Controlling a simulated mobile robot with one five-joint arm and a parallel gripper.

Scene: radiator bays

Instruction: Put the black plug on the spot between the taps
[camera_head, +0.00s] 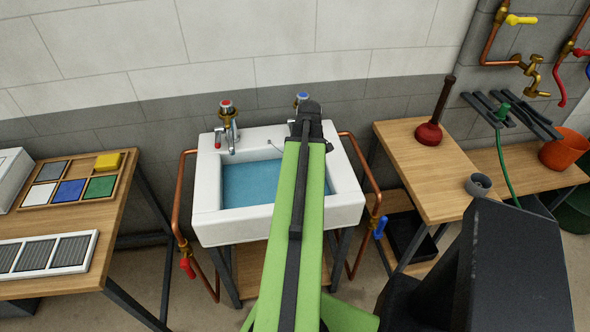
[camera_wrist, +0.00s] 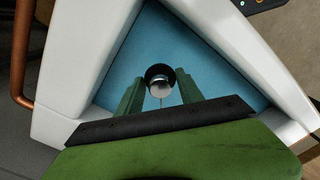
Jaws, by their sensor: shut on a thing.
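The white sink (camera_head: 345,206) holds blue water (camera_head: 247,184). A red-topped tap (camera_head: 227,122) stands at its back left, and a blue-topped tap (camera_head: 302,98) is partly hidden behind my arm. The back ledge between the taps (camera_head: 262,138) shows a small dark mark and a thin line. In the wrist view my gripper (camera_wrist: 159,86) has its green fingers shut on the black plug (camera_wrist: 151,71), a dark round piece with a shiny metal knob. The plug shows against the blue water. In the head view my arm hides the plug and fingertips.
Copper pipes (camera_head: 178,205) run down both sides of the sink. At right, a bench (camera_head: 408,151) carries a red plunger (camera_head: 430,131) and a grey cup (camera_head: 478,184). At left, a wooden table (camera_head: 105,224) carries a tray of coloured tiles (camera_head: 70,190).

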